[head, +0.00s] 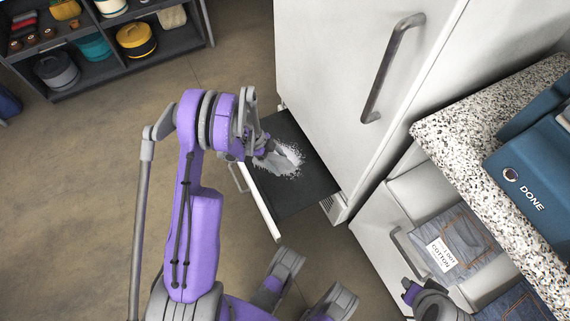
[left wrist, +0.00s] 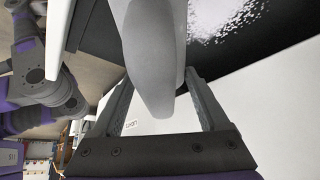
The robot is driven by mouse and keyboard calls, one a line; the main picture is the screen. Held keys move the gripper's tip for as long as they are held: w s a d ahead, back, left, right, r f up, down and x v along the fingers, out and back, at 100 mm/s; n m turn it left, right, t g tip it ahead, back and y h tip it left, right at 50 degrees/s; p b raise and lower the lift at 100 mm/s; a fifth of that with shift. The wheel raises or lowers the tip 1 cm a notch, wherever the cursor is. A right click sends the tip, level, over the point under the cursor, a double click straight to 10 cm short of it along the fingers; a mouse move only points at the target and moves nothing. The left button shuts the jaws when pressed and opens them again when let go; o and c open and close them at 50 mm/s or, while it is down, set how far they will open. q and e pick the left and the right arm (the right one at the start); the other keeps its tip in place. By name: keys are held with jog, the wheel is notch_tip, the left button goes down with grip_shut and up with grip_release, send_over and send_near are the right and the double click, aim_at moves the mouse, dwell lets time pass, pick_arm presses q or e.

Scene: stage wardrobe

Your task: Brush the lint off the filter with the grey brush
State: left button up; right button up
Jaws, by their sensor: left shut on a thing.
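The filter (head: 310,197) is a dark flat panel in a pulled-out white-edged drawer low on the tall white cabinet. White lint (head: 292,154) lies in a patch on it and also shows in the left wrist view (left wrist: 222,17). My left gripper (head: 258,146) is over the filter beside the lint. It is shut on the grey brush (left wrist: 152,60), whose smooth rounded handle sits between the fingers. In the head view the brush's far end is hard to tell from the lint, so contact is unclear.
The white cabinet (head: 335,60) with a long grey handle (head: 388,70) stands behind the filter. A speckled counter (head: 470,150) at right holds a blue item marked DONE (head: 530,180). Folded jeans (head: 455,240) lie in an open drawer. Floor at left is clear.

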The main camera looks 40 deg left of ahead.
pick_arm(q)
jog(key=shift+f, duration=0.45)
jog(key=shift+f+b, duration=1.75)
jog(key=shift+f, duration=0.7)
jog(key=shift+f+b, duration=0.75)
jog(key=shift+f, duration=0.2)
jog(key=shift+w, duration=0.1)
